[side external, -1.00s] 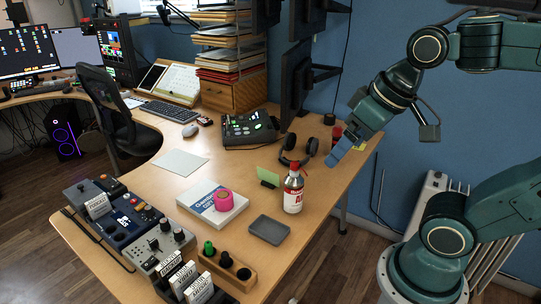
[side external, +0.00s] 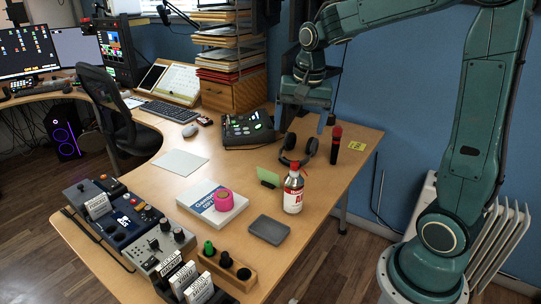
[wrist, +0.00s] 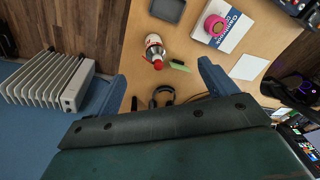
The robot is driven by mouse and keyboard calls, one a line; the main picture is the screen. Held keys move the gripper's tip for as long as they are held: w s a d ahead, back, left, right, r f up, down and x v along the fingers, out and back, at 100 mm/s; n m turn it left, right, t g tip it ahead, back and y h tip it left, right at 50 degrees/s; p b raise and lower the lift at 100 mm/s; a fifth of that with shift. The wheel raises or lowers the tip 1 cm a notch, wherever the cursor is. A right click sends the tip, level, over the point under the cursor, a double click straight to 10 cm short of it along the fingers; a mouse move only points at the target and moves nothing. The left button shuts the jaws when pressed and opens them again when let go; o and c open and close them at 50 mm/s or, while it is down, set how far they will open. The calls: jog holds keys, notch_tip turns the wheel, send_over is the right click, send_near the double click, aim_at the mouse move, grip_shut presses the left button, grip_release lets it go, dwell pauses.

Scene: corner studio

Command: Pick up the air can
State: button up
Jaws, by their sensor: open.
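The air can (side external: 293,195), a white and red can with a red cap, stands upright on the wooden desk. In the wrist view the air can (wrist: 154,46) shows beyond the fingertips, between their two lines, with its red cap toward me. My gripper (side external: 303,122) is above the back right of the desk, behind and higher than the can. In the wrist view my gripper (wrist: 162,70) has its two blue fingers wide apart, with nothing between them. It does not touch the can.
A grey tray (side external: 269,229) lies in front. A book (side external: 212,211) with pink tape (side external: 223,200) is to its left. A radiator (wrist: 50,82) stands off the desk.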

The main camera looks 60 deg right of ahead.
aim_at(294, 163)
jog(key=w+d+f+m, duration=0.1)
jog(key=w+d+f, duration=0.1)
jog(key=f, duration=0.1)
jog(key=w+d+f+m+g, duration=0.1)
jog(key=d+f+m, duration=0.1)
jog(key=d+f, duration=0.1)
jog(key=w+d+f+m, duration=0.2)
jog(key=d, duration=0.1)
jog(key=shift+w+d+f+g+y, duration=0.25)
jog(key=shift+w+f+g+y, duration=0.05)
jog(key=shift+w+f+g, duration=0.1)
jog(key=shift+s, duration=0.1)
jog(key=shift+f, duration=4.3)
jog(key=shift+f, duration=0.1)
jog(key=shift+f, duration=2.45)
jog(key=shift+c, duration=0.4)
jog(key=c, duration=1.6)
jog(key=shift+r, duration=0.2)
